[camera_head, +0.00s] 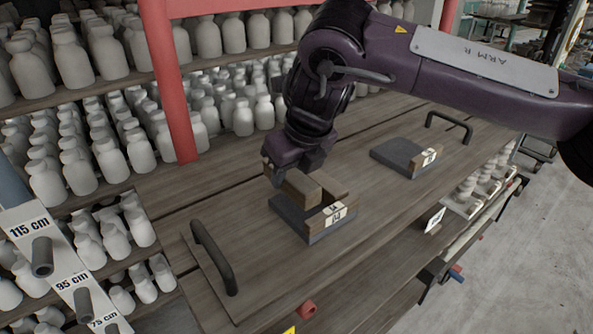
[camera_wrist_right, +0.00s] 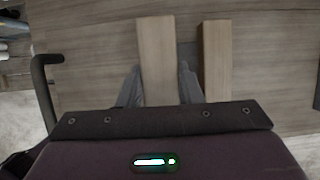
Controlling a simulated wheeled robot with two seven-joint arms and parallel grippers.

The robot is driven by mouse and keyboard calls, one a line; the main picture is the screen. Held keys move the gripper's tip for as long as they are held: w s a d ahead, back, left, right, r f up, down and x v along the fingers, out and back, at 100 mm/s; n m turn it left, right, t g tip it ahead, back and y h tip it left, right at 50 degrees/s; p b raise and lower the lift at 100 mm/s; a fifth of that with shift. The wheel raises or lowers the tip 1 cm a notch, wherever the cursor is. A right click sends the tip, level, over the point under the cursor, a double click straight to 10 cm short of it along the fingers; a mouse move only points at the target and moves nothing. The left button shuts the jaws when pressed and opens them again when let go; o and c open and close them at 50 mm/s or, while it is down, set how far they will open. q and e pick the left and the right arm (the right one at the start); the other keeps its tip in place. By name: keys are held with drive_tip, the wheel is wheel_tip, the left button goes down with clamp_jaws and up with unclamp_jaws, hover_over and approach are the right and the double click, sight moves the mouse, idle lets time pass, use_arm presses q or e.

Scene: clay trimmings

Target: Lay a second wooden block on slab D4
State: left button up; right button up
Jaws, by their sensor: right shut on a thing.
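My right gripper (camera_head: 290,172) is shut on a wooden block (camera_head: 300,190), over the left part of a dark grey slab (camera_head: 290,213). The held block shows between the two fingers in the right wrist view (camera_wrist_right: 156,60). Another wooden block (camera_head: 329,183) lies on the same slab, beside the held one and roughly parallel, with a narrow gap; it also shows in the right wrist view (camera_wrist_right: 216,60). The slab bears a white label (camera_head: 335,213) too small to read surely. I cannot tell whether the held block touches the slab. My left gripper is out of view.
A second grey slab (camera_head: 392,152) with a labelled wooden piece lies farther right on the board. Black handles stand at the board's near left (camera_head: 213,257) and far right (camera_head: 450,125). Shelves of white bottles and a red post (camera_head: 168,80) are behind and left.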

drive_tip(key=shift+f+b, duration=1)
drive_tip(key=shift+f, duration=0.95)
drive_tip(key=shift+f, duration=0.2)
drive_tip(key=o, duration=1.1)
